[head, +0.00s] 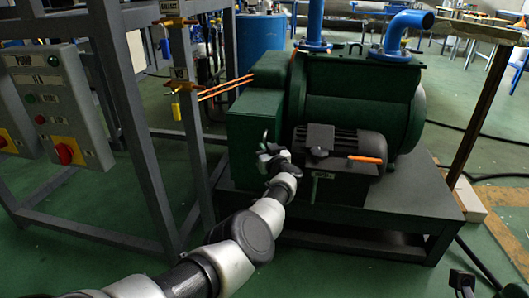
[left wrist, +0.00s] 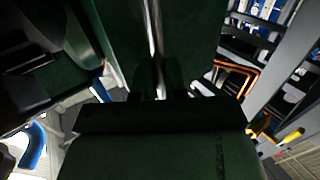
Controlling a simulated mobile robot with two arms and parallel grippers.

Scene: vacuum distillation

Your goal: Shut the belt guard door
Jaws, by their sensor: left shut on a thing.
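The green belt guard (head: 243,130) stands at the left end of the dark green pump on a grey stand. My left gripper (head: 268,150) is at the front of the guard, shut on what looks like a part of the belt guard door. The gripper and wrist cover much of that spot. In the left wrist view the dark fingers (left wrist: 157,85) close over a thin pale vertical strip (left wrist: 154,35) between dark green panels. How far the door stands open cannot be told. My right gripper is not in view.
A dark motor (head: 338,150) with an orange-tipped part sits right of my gripper. A grey frame (head: 150,120) and a control box with red knobs (head: 58,105) stand at the left. Blue pipes rise from the pump.

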